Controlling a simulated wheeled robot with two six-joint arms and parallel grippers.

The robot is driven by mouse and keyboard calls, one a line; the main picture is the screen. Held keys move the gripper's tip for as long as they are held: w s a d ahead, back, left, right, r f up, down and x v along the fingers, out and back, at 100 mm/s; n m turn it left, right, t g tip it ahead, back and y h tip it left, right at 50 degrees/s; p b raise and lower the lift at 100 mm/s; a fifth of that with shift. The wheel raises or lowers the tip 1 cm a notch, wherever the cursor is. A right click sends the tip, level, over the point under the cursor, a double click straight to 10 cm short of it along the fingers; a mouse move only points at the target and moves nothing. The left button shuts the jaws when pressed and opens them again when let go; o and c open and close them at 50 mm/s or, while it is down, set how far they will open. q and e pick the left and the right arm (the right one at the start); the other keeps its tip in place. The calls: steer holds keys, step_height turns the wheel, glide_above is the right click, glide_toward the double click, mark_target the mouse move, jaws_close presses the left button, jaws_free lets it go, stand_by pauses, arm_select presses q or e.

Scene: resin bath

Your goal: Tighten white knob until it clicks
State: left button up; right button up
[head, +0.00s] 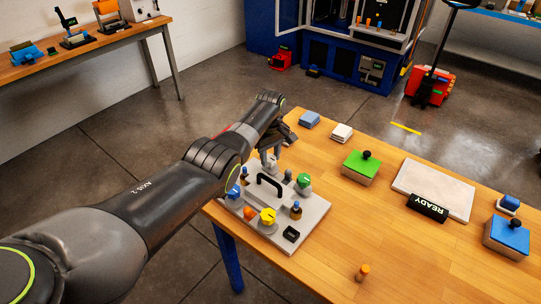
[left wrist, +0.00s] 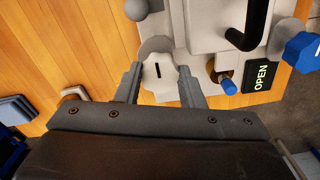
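The white knob (left wrist: 160,82) has a dark slot mark and sits on the light grey panel (left wrist: 205,42), seen in the left wrist view. My left gripper (left wrist: 160,72) has one finger on each side of the knob, with its fingers close against the knob's sides. In the head view my left gripper (head: 269,157) is at the far left corner of the panel (head: 318,214), and my arm and gripper mostly hide the knob there. My right gripper is in neither view.
The panel carries a black handle (head: 270,182), a green knob (head: 303,181), a yellow knob (head: 267,216) and an OPEN sign (left wrist: 262,76). A green-topped block (head: 362,164), a READY sign (head: 428,207) and a blue block (head: 507,235) stand to the right on the wooden table.

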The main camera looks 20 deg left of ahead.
arm_select(q)
steer(key=c, duration=0.4)
steer(key=shift+m, duration=0.3)
steer(key=m, duration=0.4)
steer(key=shift+m+p, duration=0.3)
steer(key=shift+p, duration=0.1)
steer(key=m, duration=1.2)
steer(key=shift+a+m, duration=0.1)
steer(key=shift+m, duration=0.2)
steer(key=m, duration=0.5)
steer(key=shift+m, duration=0.3)
